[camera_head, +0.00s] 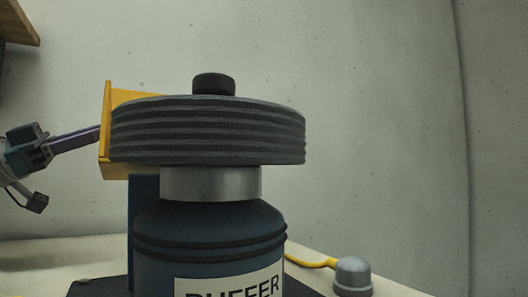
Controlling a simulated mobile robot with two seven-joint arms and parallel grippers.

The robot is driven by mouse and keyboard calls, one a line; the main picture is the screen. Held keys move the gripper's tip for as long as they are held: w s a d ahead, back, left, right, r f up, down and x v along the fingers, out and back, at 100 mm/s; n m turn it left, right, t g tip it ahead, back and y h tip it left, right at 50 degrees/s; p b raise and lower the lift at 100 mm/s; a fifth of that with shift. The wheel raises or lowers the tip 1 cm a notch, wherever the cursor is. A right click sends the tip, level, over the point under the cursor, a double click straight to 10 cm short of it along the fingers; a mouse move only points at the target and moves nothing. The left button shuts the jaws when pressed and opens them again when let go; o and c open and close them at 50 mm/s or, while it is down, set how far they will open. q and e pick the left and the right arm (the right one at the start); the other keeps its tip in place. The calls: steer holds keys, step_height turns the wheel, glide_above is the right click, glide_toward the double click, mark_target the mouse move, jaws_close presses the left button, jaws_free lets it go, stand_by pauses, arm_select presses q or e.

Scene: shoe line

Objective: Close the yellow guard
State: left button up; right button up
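The yellow guard (106,128) stands at the left side of the ribbed grey wheel (208,132) of the buffer. Its flat plate is seen nearly edge-on, and part of it runs behind the wheel, where it is hidden. My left gripper (96,134) comes in from the left with its purple fingers pointing right. Their tips reach the outer left face of the guard; I cannot tell whether they touch it. The fingers overlap in this view, so their opening does not show. My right gripper is not in view.
The dark blue buffer body (211,226) stands upright below the wheel, with a black knob (214,84) on top of the wheel. A grey domed part (353,275) with a yellow cable (310,262) lies at the lower right. A plain wall is behind.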

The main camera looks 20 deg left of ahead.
arm_select(q)
steer(key=p+x, duration=0.1)
steer(key=x, duration=0.8)
steer(key=shift+w+r, duration=0.2)
steer(key=shift+r, duration=0.1)
steer(key=shift+c, duration=0.3)
jaws_close()
stand_by(0.7)
